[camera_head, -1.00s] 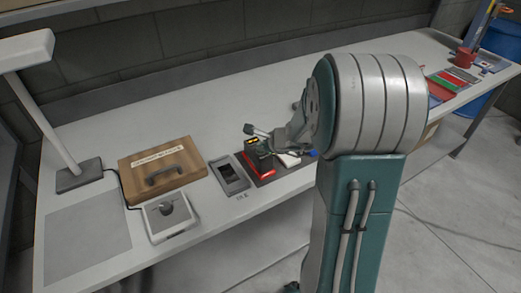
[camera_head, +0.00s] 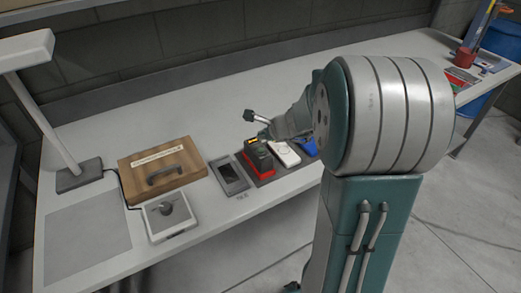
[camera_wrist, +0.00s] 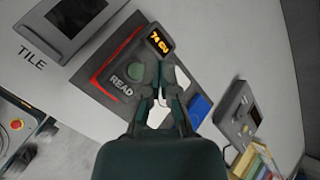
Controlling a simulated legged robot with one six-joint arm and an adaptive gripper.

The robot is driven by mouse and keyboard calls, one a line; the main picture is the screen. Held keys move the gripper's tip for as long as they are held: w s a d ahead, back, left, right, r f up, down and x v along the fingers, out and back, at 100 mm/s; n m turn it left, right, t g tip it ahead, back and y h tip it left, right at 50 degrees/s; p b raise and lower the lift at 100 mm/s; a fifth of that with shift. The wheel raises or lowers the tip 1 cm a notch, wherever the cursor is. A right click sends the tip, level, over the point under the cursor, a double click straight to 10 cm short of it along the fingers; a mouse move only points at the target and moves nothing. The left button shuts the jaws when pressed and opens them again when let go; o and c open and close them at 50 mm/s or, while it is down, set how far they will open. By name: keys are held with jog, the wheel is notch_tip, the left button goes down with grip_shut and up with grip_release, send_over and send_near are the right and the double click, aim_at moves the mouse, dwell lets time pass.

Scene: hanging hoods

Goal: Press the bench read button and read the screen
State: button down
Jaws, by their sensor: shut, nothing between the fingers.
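The bench reader (camera_head: 257,158), a dark unit with red edging, sits on a dark mat on the bench. In the wrist view its round green button (camera_wrist: 136,68) stands above the white word READ. Its small screen (camera_wrist: 159,39) is lit orange and appears to read "74 GU"; the letters are small and tilted. My gripper (camera_wrist: 162,70) is shut and empty. Its fingertips show just right of the button and below the screen in that view, apparently above the reader. The button is uncovered there.
A grey tile holder (camera_head: 229,175) lies left of the reader. A white device (camera_head: 285,153) and a blue item (camera_head: 309,146) are right of it. A wooden case (camera_head: 162,170), a white box with a knob (camera_head: 169,216) and a lamp (camera_head: 79,175) stand left.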

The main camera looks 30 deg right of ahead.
jog(key=shift+r, duration=1.1)
jog(key=s+a+r+n+g+y, duration=0.1)
jog(key=s+a+r+n, duration=0.35)
jog(key=a+n, duration=0.2)
jog(key=s+a+r+n+g, duration=0.1)
jog(key=s+a+r+n, duration=0.2)
jog(key=s+a+n, duration=0.35)
jog(key=s+a+r+n+g+h, duration=0.1)
jog(key=s+n+h, duration=0.2)
jog(key=s+n, duration=0.8)
jog(key=s, duration=0.3)
jog(key=shift+a+r, duration=0.15)
jog(key=shift+a, duration=0.25)
